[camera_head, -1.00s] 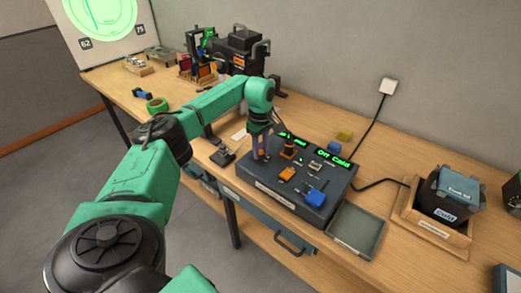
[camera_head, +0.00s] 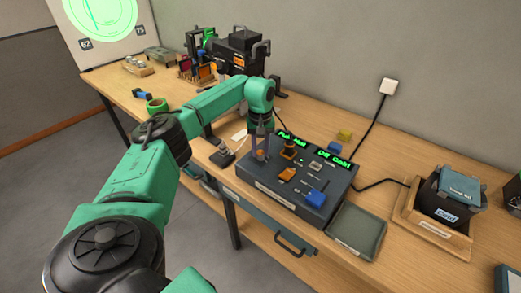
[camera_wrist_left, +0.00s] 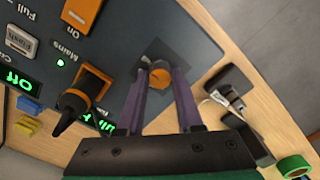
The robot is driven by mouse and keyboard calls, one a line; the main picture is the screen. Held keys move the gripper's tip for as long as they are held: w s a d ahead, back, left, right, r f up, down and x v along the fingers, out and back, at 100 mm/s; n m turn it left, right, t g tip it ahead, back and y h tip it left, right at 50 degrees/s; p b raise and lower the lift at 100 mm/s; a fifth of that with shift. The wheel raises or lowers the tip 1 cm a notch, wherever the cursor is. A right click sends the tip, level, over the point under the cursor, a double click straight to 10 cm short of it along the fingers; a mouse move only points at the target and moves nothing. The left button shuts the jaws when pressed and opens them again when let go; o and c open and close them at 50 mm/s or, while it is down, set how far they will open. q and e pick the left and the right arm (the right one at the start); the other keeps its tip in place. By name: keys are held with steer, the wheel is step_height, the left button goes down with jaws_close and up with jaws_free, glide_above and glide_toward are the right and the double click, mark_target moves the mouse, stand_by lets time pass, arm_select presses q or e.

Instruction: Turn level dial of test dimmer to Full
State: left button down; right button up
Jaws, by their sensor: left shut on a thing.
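The test dimmer is a dark box (camera_head: 310,205) on the wooden bench, with green lit displays along its back. Its orange level dial (camera_wrist_left: 161,79) sits at the panel's left end and also shows in the head view (camera_head: 260,156). My left gripper (camera_head: 262,147) reaches down over that end. In the left wrist view its two purple fingers (camera_wrist_left: 160,76) stand on either side of the dial, shut on it. One display reads "Off"; the lettering on the other is too small or partly hidden to read surely. My right gripper is out of view.
A grey tray (camera_head: 357,232) lies right of the box. A black adapter (camera_head: 222,158) with a cable lies left of it.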

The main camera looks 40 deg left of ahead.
mark_target(260, 152)
arm_select(q)
steer(key=shift+w+r, duration=0.15)
steer(key=shift+r, duration=0.05)
steer(key=c, duration=0.6)
jaws_free()
steer(key=shift+o, duration=0.2)
steer(key=shift+f, duration=0.1)
step_height(260, 152, up, 15)
steer(key=b, duration=0.1)
steer(key=shift+f+b, duration=0.2)
steer(key=shift+b, duration=0.15)
